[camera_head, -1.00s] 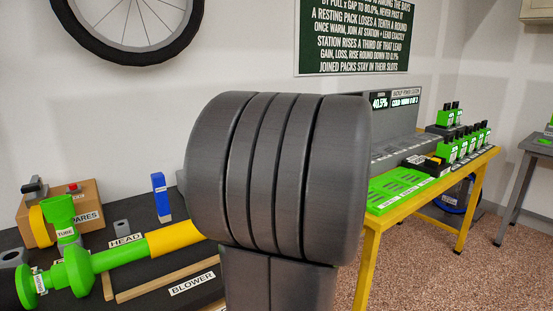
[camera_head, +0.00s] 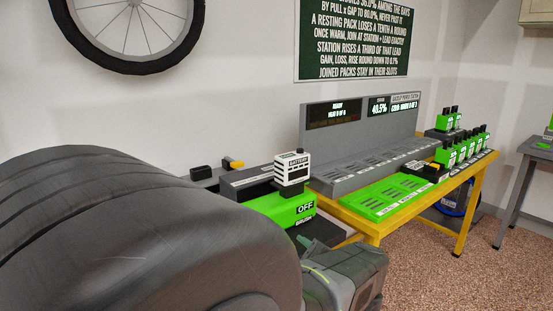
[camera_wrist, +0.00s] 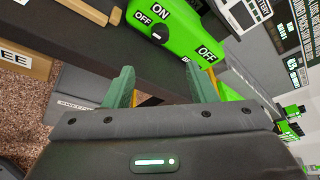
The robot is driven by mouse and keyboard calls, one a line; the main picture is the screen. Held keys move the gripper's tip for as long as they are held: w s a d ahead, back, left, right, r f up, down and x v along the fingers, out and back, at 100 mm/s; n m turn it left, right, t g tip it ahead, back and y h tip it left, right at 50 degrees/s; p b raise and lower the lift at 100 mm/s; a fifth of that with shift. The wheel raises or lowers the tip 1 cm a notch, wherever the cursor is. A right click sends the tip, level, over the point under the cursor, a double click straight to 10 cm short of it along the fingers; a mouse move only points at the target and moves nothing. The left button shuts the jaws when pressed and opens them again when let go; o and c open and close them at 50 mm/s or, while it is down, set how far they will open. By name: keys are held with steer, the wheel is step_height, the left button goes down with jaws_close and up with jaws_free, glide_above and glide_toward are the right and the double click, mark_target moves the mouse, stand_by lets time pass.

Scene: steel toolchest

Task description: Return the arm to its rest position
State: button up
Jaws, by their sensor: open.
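My gripper shows in the wrist view (camera_wrist: 160,88) with its two green fingers spread apart and nothing between them. It is in front of a green switch box (camera_wrist: 180,30) with a black knob and ON and OFF labels. In the head view my grey arm fills the lower left and hides much of the dark bench. My gripper's body (camera_head: 345,270) shows at the lower middle there, below the green box (camera_head: 285,207); its fingertips are hard to make out. A white battery (camera_head: 292,168) stands at the green box.
A grey station (camera_head: 350,165) with displays and empty slots stands on the yellow-legged table (camera_head: 372,228). A green slotted tray (camera_head: 385,195) lies before it, with several green packs (camera_head: 465,148) to the right. Open speckled floor (camera_head: 440,270) lies at the right.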

steer(key=b+x, duration=0.2)
steer(key=x, duration=1.2)
steer(key=shift+w+a+f+b, duration=0.1)
steer(key=shift+a+f+b, duration=0.15)
steer(key=shift+b, duration=0.15)
steer(key=shift+d+r+p, duration=0.2)
steer(key=shift+r+p, duration=0.2)
steer(key=shift+p, duration=0.5)
steer(key=shift+m+g+p, duration=0.4)
steer(key=shift+m+p, duration=0.2)
steer(key=shift+p, duration=0.65)
steer(key=m+y+p, duration=0.1)
steer(key=p, duration=0.3)
steer(key=m+p, duration=0.1)
steer(key=p, duration=0.2)
steer(key=m+g+y+p, duration=0.1)
steer(key=p, duration=0.3)
steer(key=shift+d+r+g, duration=0.1)
steer(key=shift+d+g, duration=0.05)
steer(key=shift+g, duration=0.15)
steer(key=shift+m+p, duration=0.4)
steer(key=shift+p, duration=0.7)
steer(key=shift+y+p, duration=0.3)
steer(key=shift+p, duration=0.05)
steer(key=shift+m+g+p, duration=0.4)
steer(key=shift+m+p, duration=0.1)
steer(key=shift+p, duration=0.75)
